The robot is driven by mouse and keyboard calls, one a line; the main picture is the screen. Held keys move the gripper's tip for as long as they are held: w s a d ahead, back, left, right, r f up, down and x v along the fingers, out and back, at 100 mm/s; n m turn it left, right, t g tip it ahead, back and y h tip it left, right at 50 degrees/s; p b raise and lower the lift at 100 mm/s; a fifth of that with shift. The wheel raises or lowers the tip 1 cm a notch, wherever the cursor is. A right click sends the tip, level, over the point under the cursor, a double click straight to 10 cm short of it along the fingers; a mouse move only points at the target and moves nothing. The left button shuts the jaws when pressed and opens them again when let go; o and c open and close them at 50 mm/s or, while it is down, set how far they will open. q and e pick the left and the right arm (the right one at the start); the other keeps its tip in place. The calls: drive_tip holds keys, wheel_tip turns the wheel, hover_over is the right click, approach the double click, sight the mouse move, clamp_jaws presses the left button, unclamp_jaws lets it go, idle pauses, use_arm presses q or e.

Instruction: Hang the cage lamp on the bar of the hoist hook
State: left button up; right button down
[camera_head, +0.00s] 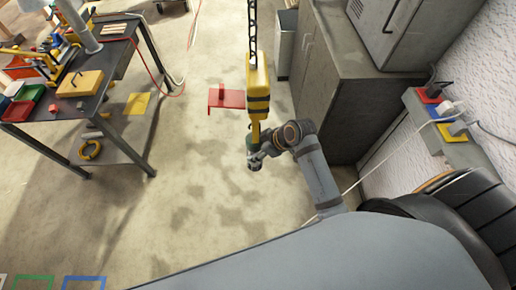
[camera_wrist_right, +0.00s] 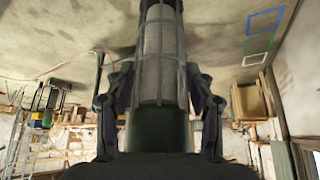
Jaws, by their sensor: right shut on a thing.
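My right gripper (camera_head: 256,155) is just below the yellow hoist hook block (camera_head: 258,88), which hangs from a dark chain. The block's narrow yellow lower part reaches down to the gripper. The cage lamp (camera_wrist_right: 160,55) is between both fingers of my right gripper (camera_wrist_right: 160,100) in the right wrist view, gripped at its dark green handle, with the grey wire cage pointing away. In the head view the lamp is small and partly hidden by the gripper and hook. The bar is not clearly visible, and I cannot tell whether the lamp touches it. My left gripper is out of view.
A dark workbench (camera_head: 110,55) with bins and a wooden box stands at the left. A red stand (camera_head: 226,98) is on the floor behind the hoist. A grey cabinet (camera_head: 345,75) stands close to my right arm.

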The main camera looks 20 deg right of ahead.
drive_tip(key=shift+c, duration=2)
unclamp_jaws()
drive_tip(key=v, duration=1.2)
